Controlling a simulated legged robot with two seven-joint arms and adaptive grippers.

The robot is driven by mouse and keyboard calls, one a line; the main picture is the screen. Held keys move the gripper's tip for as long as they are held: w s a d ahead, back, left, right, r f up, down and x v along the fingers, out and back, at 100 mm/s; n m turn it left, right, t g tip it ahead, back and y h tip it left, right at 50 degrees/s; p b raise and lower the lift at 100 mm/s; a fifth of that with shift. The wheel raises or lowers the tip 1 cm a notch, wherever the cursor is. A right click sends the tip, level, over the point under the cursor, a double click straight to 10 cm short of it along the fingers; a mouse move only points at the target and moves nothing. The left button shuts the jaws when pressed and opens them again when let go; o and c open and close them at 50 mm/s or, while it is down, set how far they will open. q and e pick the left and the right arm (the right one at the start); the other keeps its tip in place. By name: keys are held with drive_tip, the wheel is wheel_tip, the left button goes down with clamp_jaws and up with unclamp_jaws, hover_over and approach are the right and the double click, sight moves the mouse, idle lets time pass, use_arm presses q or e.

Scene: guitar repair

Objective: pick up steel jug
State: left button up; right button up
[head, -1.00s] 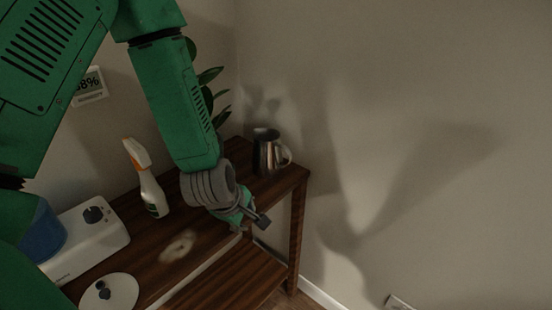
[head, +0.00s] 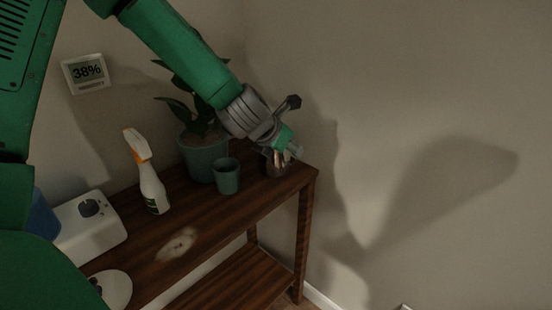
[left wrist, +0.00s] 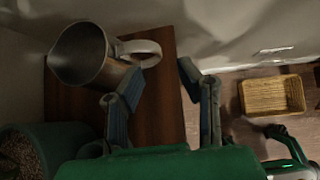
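The steel jug (left wrist: 80,55) stands upright at the right end of the wooden table; its open mouth and handle (left wrist: 140,50) show in the left wrist view. In the head view the jug (head: 275,168) is mostly hidden behind my left gripper (head: 290,145). In the left wrist view my left gripper (left wrist: 160,74) is open and empty. The handle's outer end lies just ahead of the gap between its fingertips, and the left finger is close to the jug's side; I cannot tell if they touch.
A green cup (head: 227,177) and a potted plant (head: 203,158) stand left of the jug. A spray bottle (head: 151,188) and a white device (head: 92,228) are farther left on the table (head: 215,215). A wicker basket (left wrist: 272,95) sits on the floor.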

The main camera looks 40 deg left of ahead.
sight(278, 164)
use_arm(q)
drive_tip(key=b+x, duration=0.1)
drive_tip(key=x, duration=0.6)
drive_tip(key=shift+w+a+f, duration=0.15)
drive_tip(key=shift+a+f, duration=0.05)
drive_tip(key=shift+d+r, duration=0.1)
clamp_jaws()
